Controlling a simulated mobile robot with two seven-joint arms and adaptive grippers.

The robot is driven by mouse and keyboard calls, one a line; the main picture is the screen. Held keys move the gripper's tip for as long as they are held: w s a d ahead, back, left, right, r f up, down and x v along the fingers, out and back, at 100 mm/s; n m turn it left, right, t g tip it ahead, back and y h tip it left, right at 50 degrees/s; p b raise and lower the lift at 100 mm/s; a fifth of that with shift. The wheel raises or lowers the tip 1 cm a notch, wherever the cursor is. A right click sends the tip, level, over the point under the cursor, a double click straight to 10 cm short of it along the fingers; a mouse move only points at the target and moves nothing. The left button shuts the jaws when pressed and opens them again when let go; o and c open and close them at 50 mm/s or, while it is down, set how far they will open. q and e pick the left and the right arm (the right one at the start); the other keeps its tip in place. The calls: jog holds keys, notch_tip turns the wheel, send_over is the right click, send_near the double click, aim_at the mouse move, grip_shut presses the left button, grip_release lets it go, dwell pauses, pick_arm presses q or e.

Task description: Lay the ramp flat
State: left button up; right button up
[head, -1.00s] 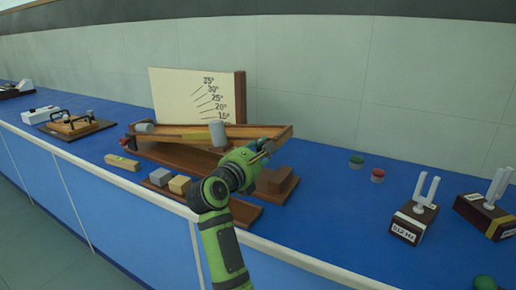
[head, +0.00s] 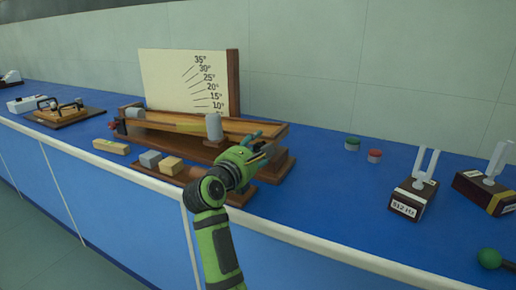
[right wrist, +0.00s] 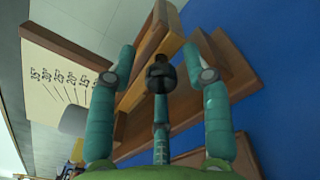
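The ramp (head: 182,121) is a long wooden channel, hinged at its left end over a brown base (head: 190,146). It slopes up gently to the right, its right end above a dark stepped block (head: 275,164). A grey cylinder (head: 214,127) stands at the ramp. My right gripper (head: 260,147) is at the ramp's right end, near side. My left gripper is not in view.
An angle board (head: 190,80) stands behind the ramp. Two small blocks (head: 171,165) sit in a tray in front. Green and red discs (head: 374,155) and tuning forks (head: 414,190) are to the right. Blue bench (head: 325,190) is clear between.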

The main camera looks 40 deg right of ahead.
jog(key=shift+r, duration=0.15)
notch_tip(320, 180, up, 10)
jog(key=shift+f, duration=0.1)
dwell(0.4)
